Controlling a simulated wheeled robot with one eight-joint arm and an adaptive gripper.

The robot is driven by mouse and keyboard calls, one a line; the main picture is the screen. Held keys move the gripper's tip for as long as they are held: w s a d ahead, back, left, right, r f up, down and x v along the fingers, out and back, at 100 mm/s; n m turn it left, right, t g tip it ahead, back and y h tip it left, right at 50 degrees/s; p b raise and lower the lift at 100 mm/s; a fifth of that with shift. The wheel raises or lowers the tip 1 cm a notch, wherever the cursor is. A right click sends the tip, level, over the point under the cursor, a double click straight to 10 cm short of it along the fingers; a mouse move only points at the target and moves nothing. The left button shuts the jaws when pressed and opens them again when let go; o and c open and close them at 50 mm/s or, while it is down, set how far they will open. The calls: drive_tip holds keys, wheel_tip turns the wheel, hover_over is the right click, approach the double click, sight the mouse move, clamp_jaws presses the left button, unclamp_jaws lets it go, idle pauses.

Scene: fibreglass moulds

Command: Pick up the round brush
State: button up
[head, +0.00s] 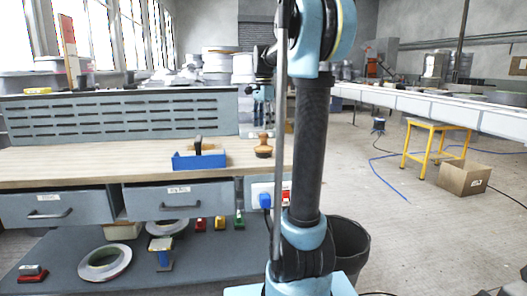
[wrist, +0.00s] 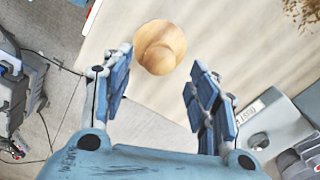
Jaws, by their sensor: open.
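The round brush (head: 263,146) stands on the wooden workbench top near its right end, with a turned wooden knob and a darker base. In the wrist view its round, pale wooden top (wrist: 160,45) shows just beyond and between the fingertips. My gripper (wrist: 160,72) is open and empty, with one blue finger on each side and the brush apart from both. In the head view my gripper (head: 262,98) shows small above the brush, left of my arm. The brush's bristles are hidden from above.
A blue box (head: 200,160) with a dark-handled tool stands left of the brush on the workbench (head: 90,165). A slotted grey panel (head: 120,117) backs the bench. Bristly material (wrist: 303,12) shows at the wrist view's top right. Bare bench top surrounds the brush.

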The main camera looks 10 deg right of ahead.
sight(264, 139)
drive_tip(key=shift+w+f, duration=0.1)
drive_tip(key=shift+f, duration=3.8)
drive_tip(key=c, duration=1.2)
